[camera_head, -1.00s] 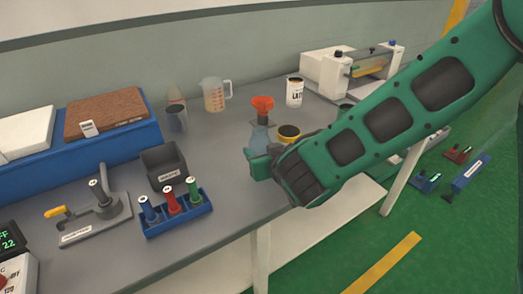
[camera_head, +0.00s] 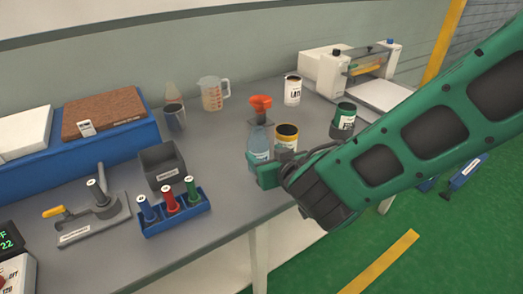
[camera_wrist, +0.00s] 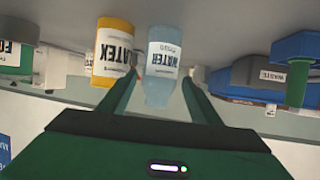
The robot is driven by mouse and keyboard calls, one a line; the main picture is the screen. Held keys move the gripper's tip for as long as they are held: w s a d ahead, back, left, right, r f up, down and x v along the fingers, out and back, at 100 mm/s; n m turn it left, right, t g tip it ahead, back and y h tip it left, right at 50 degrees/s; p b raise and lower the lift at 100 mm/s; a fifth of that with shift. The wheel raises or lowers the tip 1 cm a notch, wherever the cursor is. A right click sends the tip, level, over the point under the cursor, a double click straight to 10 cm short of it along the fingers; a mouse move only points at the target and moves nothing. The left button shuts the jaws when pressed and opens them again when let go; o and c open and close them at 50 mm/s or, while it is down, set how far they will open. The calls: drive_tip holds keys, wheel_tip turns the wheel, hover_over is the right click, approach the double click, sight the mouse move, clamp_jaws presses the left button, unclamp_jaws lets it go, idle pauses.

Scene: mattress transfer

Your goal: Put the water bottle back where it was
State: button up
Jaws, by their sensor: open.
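The pale blue, translucent water bottle (camera_head: 258,142) stands upright on the grey bench, near its front edge. My gripper (camera_head: 270,172) is low in front of it and partly hides its lower part. In the wrist view, which looks upside down, the bottle (camera_wrist: 163,62) with its WATER label appears between the two open green fingers (camera_wrist: 158,95). I see no finger closed on it; how deep it sits between them is unclear. A yellow LATEX can (camera_wrist: 112,52) is close beside the bottle, beyond one finger; it also shows in the head view (camera_head: 287,133).
An orange funnel (camera_head: 261,103) on a stand is behind the bottle. A green can (camera_head: 343,120) is right of it, beside my arm. A blue rack (camera_head: 175,211) with coloured tubes and a dark waste bin (camera_head: 162,166) stand left. Bare bench lies between.

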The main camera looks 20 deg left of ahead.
drive_tip(key=v, duration=0.6)
drive_tip(key=shift+d, duration=0.1)
drive_tip(key=w+d+m+h, duration=0.2)
drive_tip(key=w+d+h, duration=0.15)
drive_tip(key=d, duration=0.65)
drive_tip(key=w+d+m+h, duration=0.25)
drive_tip(key=w+d, duration=0.25)
drive_tip(key=d, duration=0.5)
drive_tip(key=s+d+f+m+g+h, duration=0.1)
drive_tip(key=d+m+g+h, duration=0.2)
drive_tip(key=d, duration=1.2)
drive_tip(key=s+d+m+g+h, duration=0.2)
drive_tip(key=s+d+m+g, duration=0.25)
drive_tip(key=s+d, duration=0.9)
drive_tip(key=s+d+r+m+g+y, duration=0.1)
drive_tip(key=s+d+m+g+y, duration=0.1)
drive_tip(key=s, duration=1.1)
drive_tip(key=shift+d+g+y, duration=0.4)
drive_tip(key=shift+d+g, duration=0.25)
drive_tip(key=shift+d, duration=0.3)
